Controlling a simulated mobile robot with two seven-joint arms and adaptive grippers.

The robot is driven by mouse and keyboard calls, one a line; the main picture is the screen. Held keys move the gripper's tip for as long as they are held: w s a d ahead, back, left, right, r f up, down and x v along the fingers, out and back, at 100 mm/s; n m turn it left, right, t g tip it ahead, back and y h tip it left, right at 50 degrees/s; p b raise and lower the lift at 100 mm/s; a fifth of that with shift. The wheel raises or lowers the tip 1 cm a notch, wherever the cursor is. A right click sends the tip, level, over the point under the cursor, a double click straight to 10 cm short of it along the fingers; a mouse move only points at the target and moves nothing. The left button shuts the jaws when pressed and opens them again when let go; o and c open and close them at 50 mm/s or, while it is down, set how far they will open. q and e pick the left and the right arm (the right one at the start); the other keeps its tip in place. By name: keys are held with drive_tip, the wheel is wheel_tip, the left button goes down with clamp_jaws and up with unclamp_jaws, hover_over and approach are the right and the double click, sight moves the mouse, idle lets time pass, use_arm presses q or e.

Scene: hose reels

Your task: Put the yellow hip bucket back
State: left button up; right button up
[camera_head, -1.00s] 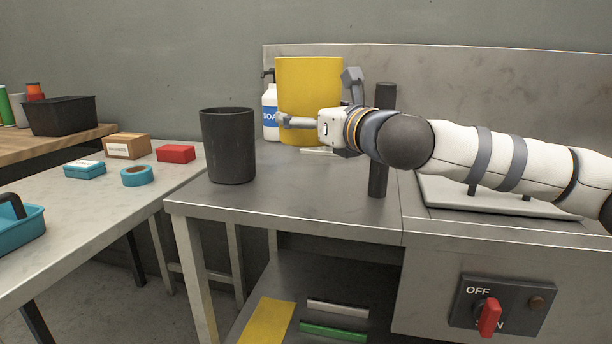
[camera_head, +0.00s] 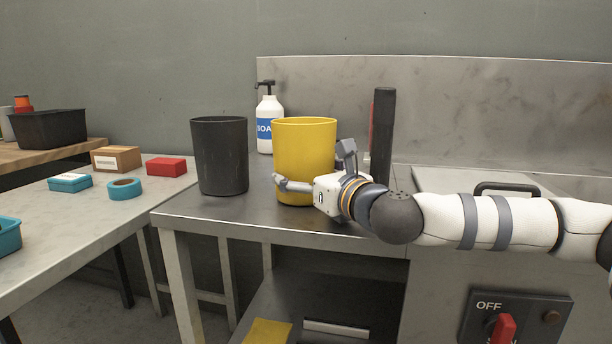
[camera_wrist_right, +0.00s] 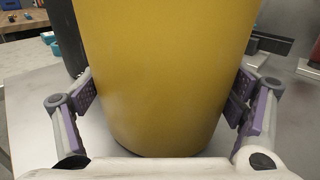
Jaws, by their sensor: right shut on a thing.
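The yellow bucket (camera_head: 304,150) is upright at the metal table, right of a black bucket. My right gripper (camera_head: 312,184) is shut on its lower part from the front right. In the right wrist view the yellow bucket (camera_wrist_right: 165,75) fills the middle, with a finger pad of my right gripper (camera_wrist_right: 165,108) against each side. Its base looks on or just above the tabletop; I cannot tell which. My left gripper is not in view.
The black bucket (camera_head: 220,156) stands close on the left. A soap bottle (camera_head: 269,122) is behind, and a dark upright post (camera_head: 382,138) is to the right. The metal tabletop (camera_head: 215,210) is clear in front. A red switch (camera_head: 502,328) is below right.

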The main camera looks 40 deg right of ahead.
drive_tip(key=o, duration=1.1)
drive_tip(key=shift+f, duration=0.15)
drive_tip(key=shift+c, duration=0.2)
drive_tip(key=shift+s+r, duration=0.15)
drive_tip(key=shift+r, duration=0.1)
drive_tip(key=s, duration=0.8)
drive_tip(key=shift+s+a+p, duration=0.1)
drive_tip(key=shift+a+p, duration=0.2)
drive_tip(key=shift+p, duration=0.05)
drive_tip(key=shift+s+a+r+p, duration=0.1)
drive_tip(key=shift+s+r+p, duration=0.1)
drive_tip(key=shift+s+p, duration=0.95)
drive_tip(key=shift+s+a+f, duration=0.1)
drive_tip(key=shift+s+f, duration=0.05)
drive_tip(key=shift+s, duration=0.45)
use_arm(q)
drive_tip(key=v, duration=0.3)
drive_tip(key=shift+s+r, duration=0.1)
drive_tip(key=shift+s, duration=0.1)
use_arm(e)
drive_tip(key=shift+f, duration=0.1)
